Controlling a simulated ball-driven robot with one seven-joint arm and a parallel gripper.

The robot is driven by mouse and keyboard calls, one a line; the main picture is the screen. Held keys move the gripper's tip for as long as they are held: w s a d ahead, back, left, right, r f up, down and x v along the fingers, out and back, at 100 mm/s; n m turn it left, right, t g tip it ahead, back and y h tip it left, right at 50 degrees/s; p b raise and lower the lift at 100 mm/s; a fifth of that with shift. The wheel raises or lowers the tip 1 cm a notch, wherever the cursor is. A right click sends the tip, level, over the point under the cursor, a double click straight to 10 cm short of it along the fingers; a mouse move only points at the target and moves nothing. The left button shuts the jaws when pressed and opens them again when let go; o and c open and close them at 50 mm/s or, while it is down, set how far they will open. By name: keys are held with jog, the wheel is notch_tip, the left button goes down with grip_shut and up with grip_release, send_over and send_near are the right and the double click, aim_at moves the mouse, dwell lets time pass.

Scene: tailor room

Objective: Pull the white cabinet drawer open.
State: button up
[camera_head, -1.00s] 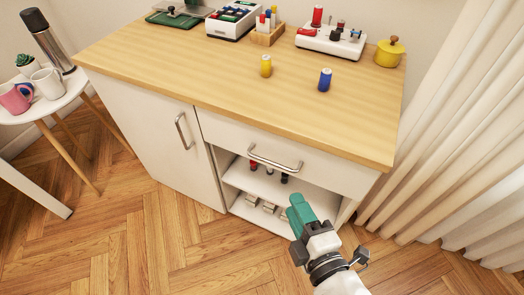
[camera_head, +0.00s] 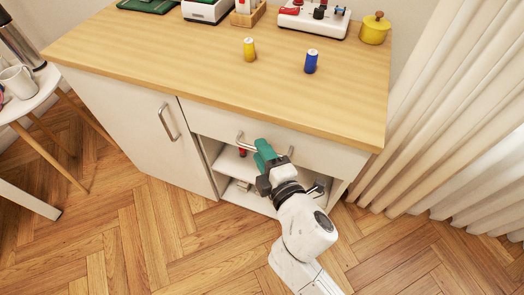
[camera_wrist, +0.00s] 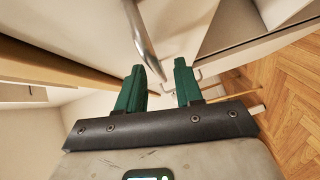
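The white drawer (camera_head: 325,157) is at the top right of the white cabinet, under the wooden top, and its front looks flush. Its metal bar handle (camera_head: 242,142) is partly hidden behind my gripper (camera_head: 264,148). In the wrist view the handle (camera_wrist: 143,35) runs down from the top edge toward the gap between the green fingers of my gripper (camera_wrist: 160,78). The fingers are apart. Whether they touch the bar cannot be told.
A cabinet door with its own handle (camera_head: 169,122) is left of the drawer. An open shelf (camera_head: 231,163) with small items is below it. Yellow (camera_head: 249,49) and blue (camera_head: 311,61) spools stand on top. A curtain (camera_head: 445,130) hangs at right; a side table (camera_head: 35,92) stands at left.

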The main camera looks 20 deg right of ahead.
jog(key=shift+w, duration=0.3)
jog(key=shift+c, duration=0.4)
grip_shut()
